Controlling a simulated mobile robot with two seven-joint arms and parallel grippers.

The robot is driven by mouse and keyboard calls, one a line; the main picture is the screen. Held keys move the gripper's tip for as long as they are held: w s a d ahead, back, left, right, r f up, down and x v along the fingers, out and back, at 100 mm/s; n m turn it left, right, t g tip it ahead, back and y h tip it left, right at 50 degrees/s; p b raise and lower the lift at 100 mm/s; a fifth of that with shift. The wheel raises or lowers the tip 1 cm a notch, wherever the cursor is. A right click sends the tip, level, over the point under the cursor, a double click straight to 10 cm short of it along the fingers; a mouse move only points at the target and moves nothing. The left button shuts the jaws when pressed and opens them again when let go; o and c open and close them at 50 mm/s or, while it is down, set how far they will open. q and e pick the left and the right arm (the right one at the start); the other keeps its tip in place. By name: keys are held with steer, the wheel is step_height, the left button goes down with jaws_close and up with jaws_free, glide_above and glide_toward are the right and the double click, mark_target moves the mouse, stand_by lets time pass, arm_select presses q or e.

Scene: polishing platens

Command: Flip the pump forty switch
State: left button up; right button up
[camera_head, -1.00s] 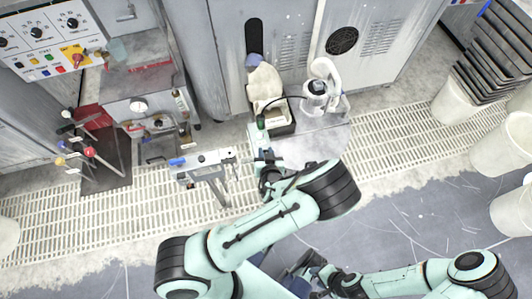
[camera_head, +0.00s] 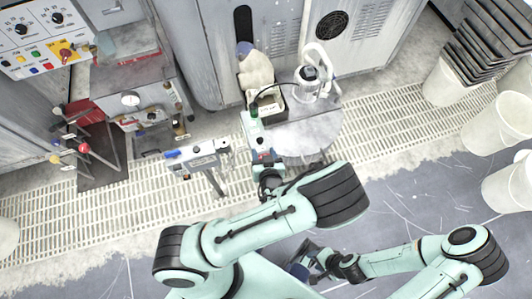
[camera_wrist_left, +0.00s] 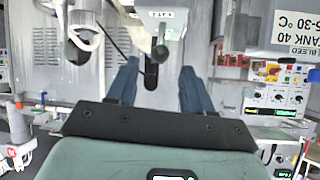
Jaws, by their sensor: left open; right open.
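I cannot pick out the pump forty switch with certainty. A small post-mounted panel (camera_head: 197,157) with a blue part stands left of my left gripper (camera_head: 262,154). A sign reading TANK 40 (camera_wrist_left: 284,25) and a panel with coloured buttons (camera_wrist_left: 278,97) are at the right of that view. My right gripper (camera_head: 308,262) hangs low near my body, open and away from the fixtures.
A grey round-edged table (camera_head: 305,130) holds a white jug-like device (camera_head: 311,84) and a tray (camera_head: 268,107). A large control panel (camera_head: 38,38) is at the upper left. Stacked dark trays (camera_head: 490,40) and white bins (camera_head: 500,130) stand at the right. The front floor is clear.

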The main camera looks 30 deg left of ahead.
arm_select(q)
steer(key=v, duration=0.5)
steer(key=shift+s+d+r+p, duration=0.1)
steer(key=shift+s+d+p, duration=0.05)
steer(key=shift+p, duration=0.25)
steer(key=s+f+m+g+h+p, duration=0.25)
steer(key=s+f+g, duration=0.3)
steer(key=f, duration=0.35)
steer(key=s+d+g+h+p, duration=0.4)
steer(key=s+h, duration=0.3)
steer(key=h, duration=0.2)
steer(key=shift+s+d+m+p, duration=0.15)
steer(key=shift+d+m+p, duration=0.35)
steer(key=shift+p, duration=0.35)
